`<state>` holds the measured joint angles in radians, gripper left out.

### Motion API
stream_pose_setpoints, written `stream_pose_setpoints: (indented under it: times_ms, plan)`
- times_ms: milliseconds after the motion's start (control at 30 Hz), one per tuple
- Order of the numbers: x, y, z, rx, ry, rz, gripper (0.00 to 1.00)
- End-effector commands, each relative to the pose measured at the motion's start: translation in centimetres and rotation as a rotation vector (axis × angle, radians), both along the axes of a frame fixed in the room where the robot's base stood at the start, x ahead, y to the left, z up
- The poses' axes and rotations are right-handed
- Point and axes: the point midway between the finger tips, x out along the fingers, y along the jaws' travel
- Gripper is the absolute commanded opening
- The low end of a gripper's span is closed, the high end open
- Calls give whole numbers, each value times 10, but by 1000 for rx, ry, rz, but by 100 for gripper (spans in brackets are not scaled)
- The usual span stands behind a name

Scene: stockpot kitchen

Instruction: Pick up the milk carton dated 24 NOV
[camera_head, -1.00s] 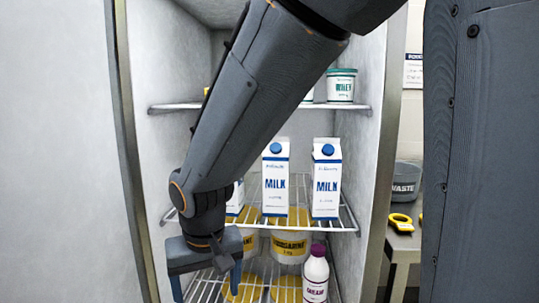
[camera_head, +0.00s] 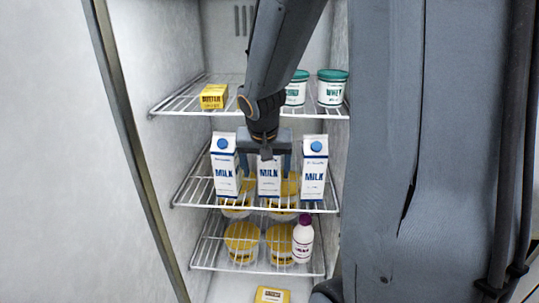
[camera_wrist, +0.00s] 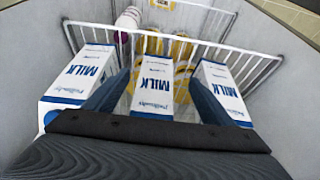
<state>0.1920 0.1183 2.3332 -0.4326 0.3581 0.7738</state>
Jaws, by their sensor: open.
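Three white-and-blue milk cartons stand in a row on the middle fridge shelf: left (camera_head: 225,170), middle (camera_head: 269,183) and right (camera_head: 314,172). No date is legible on any of them. My gripper (camera_head: 265,170) is open, its fingers pointing down in front of the row and hiding the middle carton's top. In the wrist view the middle carton (camera_wrist: 155,82) shows between the two spread fingers (camera_wrist: 155,98), with the other cartons outside them (camera_wrist: 82,72) (camera_wrist: 222,90). I cannot tell whether the fingers touch any carton.
The wire middle shelf (camera_head: 190,192) holds the cartons. Above are a yellow butter pack (camera_head: 213,96) and green-lidded whey tubs (camera_head: 332,88). Below are yellow-lidded tubs (camera_head: 241,240) and a purple-capped bottle (camera_head: 303,240). Fridge walls (camera_head: 165,150) stand close on both sides.

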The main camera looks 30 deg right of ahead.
Motion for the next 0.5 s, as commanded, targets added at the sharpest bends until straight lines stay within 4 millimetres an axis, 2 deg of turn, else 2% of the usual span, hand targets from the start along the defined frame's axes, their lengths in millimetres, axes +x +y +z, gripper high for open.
stream_pose_setpoints:
  times_ms: [133,500]
  plan:
    - [1,-6,-2,0,-2,-11,77]
    - [10,-14,-34,1,0,-10,77]
